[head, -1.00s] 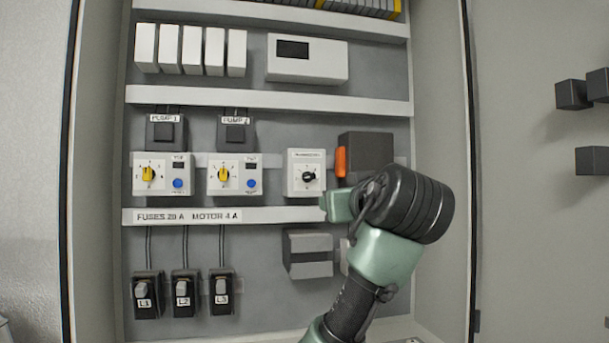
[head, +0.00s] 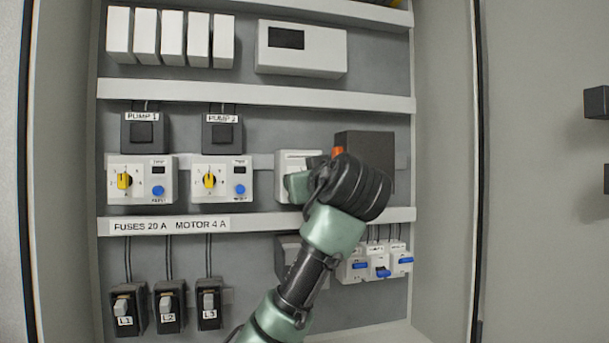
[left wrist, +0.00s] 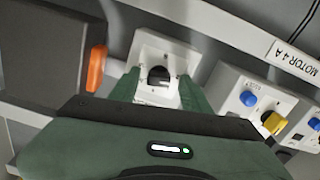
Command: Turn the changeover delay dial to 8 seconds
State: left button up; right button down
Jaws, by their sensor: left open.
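The delay timer (head: 291,161) is a white module on the middle rail, partly covered by my gripper in the head view. In the left wrist view the white timer face (left wrist: 150,45) shows a round black dial (left wrist: 158,77). My left gripper (head: 293,187) is in front of the timer and hides the dial in the head view. In the left wrist view the open fingers of the left gripper (left wrist: 158,84) stand on either side of the dial, with gaps visible. Contact and the dial's set value cannot be made out. My right gripper is not in view.
A dark box (head: 378,150) with an orange lever (left wrist: 96,68) is beside the timer. On its other side are two motor starters with yellow knobs (head: 124,181) (head: 209,180) and blue buttons. A white labelled duct (head: 330,217) runs below. Blue-levered breakers (head: 378,271) sit lower right.

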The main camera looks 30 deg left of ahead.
pick_arm(q)
jog(key=shift+s+d+r, duration=0.1)
jog(key=shift+d, duration=0.2)
grip_shut()
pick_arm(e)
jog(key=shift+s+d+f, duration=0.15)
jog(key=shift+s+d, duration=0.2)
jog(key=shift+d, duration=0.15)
